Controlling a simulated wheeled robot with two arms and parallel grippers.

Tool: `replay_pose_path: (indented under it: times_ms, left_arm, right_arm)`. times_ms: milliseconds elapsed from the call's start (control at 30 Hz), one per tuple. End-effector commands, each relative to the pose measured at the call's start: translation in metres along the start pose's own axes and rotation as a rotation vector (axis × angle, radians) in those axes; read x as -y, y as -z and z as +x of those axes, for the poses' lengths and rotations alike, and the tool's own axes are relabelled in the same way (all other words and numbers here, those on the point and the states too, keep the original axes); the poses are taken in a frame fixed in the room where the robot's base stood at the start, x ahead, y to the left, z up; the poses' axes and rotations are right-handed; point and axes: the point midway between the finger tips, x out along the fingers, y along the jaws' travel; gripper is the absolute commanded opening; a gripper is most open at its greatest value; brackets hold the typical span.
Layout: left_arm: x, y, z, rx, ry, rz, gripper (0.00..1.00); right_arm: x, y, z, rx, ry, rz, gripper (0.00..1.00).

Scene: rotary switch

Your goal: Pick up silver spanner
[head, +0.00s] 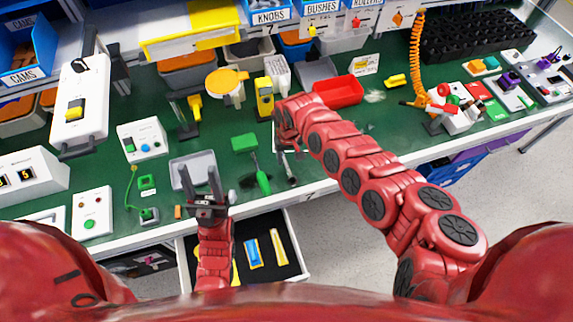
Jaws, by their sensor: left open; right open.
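A thin grey tool (290,176), which looks like the silver spanner, lies near the front edge of the green bench mat, just right of the green-handled screwdriver. Its upper end is close to or under my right gripper, so its full shape is hidden. My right gripper (282,148) is above that upper end, small and partly covered by its own wrist; whether it touches the tool I cannot tell. My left gripper (201,172) is open and empty, fingers apart, in front of a grey tray (193,160) at the bench edge.
A green screwdriver (263,181) lies between my grippers. A red bin (338,93) and a yellow meter (264,97) stand behind my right gripper. An open drawer (298,268) with blue and yellow items sits below the bench edge. Switch boxes (142,140) stand at the left.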

Motion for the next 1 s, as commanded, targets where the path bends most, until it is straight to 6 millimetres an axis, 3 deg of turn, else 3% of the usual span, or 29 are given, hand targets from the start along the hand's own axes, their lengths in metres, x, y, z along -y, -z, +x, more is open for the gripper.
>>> replay_pose_path:
  times_ms: [300, 667, 1000]
  left_arm:
    - [-0.001, -0.002, -0.011, 0.000, 0.000, 0.000, 0.50]
    - [-0.001, -0.002, -0.011, 0.000, 0.000, 0.000, 0.50]
    - [-0.001, -0.002, -0.011, 0.000, 0.000, 0.000, 0.50]
  right_arm:
    - [0.005, 0.005, 0.035, 0.003, -0.002, -0.003, 0.57]
    - [0.004, 0.006, 0.042, 0.001, -0.001, 0.000, 0.57]
    - [0.004, 0.006, 0.041, 0.001, -0.001, 0.000, 0.00]
